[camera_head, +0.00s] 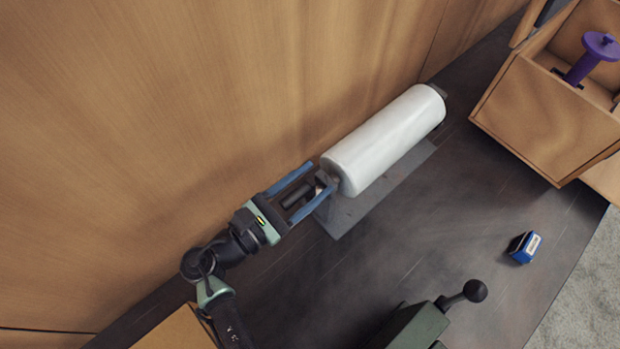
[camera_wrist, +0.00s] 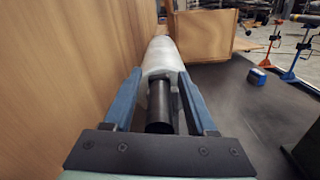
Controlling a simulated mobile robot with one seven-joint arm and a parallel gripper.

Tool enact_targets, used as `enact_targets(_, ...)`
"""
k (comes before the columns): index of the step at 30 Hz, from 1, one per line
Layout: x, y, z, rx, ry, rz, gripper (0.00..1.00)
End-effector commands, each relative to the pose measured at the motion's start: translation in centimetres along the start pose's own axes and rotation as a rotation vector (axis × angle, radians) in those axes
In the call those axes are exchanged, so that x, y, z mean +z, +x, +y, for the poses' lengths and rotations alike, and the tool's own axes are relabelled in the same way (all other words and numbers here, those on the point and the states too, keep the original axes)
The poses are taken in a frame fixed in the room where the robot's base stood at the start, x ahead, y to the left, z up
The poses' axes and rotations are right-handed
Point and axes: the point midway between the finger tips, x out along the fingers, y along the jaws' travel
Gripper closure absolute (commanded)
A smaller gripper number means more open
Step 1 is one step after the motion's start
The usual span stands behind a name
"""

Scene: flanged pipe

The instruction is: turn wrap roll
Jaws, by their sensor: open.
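A white wrap roll (camera_head: 384,139) lies on its side on a grey base plate (camera_head: 352,212) along the wooden wall. It also shows ahead in the wrist view (camera_wrist: 161,60). A dark cylindrical handle (camera_wrist: 160,108) sticks out of the roll's near end. My gripper (camera_head: 299,180) is at that near end, with its blue fingers (camera_wrist: 160,88) open on either side of the handle. The handle lies between the fingers with gaps visible beside it. In the head view the handle is partly hidden by the fingers.
A wooden wall (camera_head: 150,130) runs close along the left of the roll. A wooden box (camera_head: 545,115) with a purple spool (camera_head: 588,60) stands at the upper right. A small blue box (camera_head: 524,247) and a dark lever with a ball knob (camera_head: 474,291) are at the right.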

Motion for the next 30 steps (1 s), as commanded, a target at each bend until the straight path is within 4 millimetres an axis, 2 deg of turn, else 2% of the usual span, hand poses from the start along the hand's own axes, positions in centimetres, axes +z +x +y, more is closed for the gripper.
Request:
enact_targets(5, -0.01, 0.01, 0.00, 0.000, 0.000, 0.000, 0.43)
enact_targets(15, -0.01, -0.03, -0.01, 0.000, 0.000, 0.000, 1.00)
enact_targets(30, 0.02, -0.06, 0.08, 0.002, 0.002, 0.000, 1.00)
